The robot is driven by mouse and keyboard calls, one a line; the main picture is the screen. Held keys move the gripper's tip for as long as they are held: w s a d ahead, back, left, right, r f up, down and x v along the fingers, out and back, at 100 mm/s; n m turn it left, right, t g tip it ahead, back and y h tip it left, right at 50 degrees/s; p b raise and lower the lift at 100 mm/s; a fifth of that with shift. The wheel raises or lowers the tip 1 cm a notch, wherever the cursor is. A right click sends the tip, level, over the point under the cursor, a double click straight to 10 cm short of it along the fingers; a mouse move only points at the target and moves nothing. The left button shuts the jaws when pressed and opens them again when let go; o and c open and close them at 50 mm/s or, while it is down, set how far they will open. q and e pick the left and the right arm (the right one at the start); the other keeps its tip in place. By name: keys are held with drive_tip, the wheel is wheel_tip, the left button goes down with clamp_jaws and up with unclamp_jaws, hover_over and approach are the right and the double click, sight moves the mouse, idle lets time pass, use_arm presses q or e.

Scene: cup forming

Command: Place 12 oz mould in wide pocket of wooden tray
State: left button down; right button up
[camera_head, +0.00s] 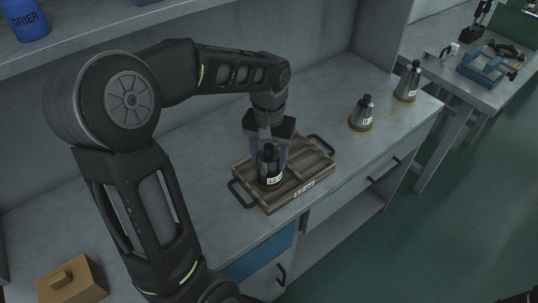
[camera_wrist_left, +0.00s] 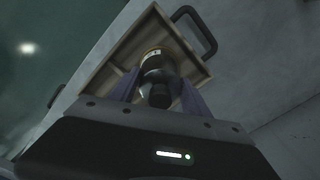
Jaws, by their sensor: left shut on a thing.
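The wooden tray (camera_head: 313,176) with dark handles lies on the grey bench, and it also shows in the left wrist view (camera_wrist_left: 112,56). My left gripper (camera_head: 268,160) points down over the tray and is shut on a dark mould (camera_head: 269,166) with a white label that seems to read 12. The mould stands upright within the tray's left part, close to the front edge. It shows between the fingers in the left wrist view (camera_wrist_left: 154,78). I cannot tell whether its base touches the pocket floor. My right gripper is not in view.
Two other labelled moulds stand to the right on the bench, one nearer (camera_head: 362,113) and one farther (camera_head: 408,82), each on a brownish round patch. A wooden block with a knob (camera_head: 72,280) lies at the lower left. A blue container (camera_head: 25,20) stands on the shelf above.

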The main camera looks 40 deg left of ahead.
use_arm(q)
drive_tip(key=shift+f, duration=0.1)
drive_tip(key=c, duration=0.5)
unclamp_jaws()
wheel_tip(320, 180, up, 12)
drive_tip(key=shift+r, duration=0.15)
idle(0.5)
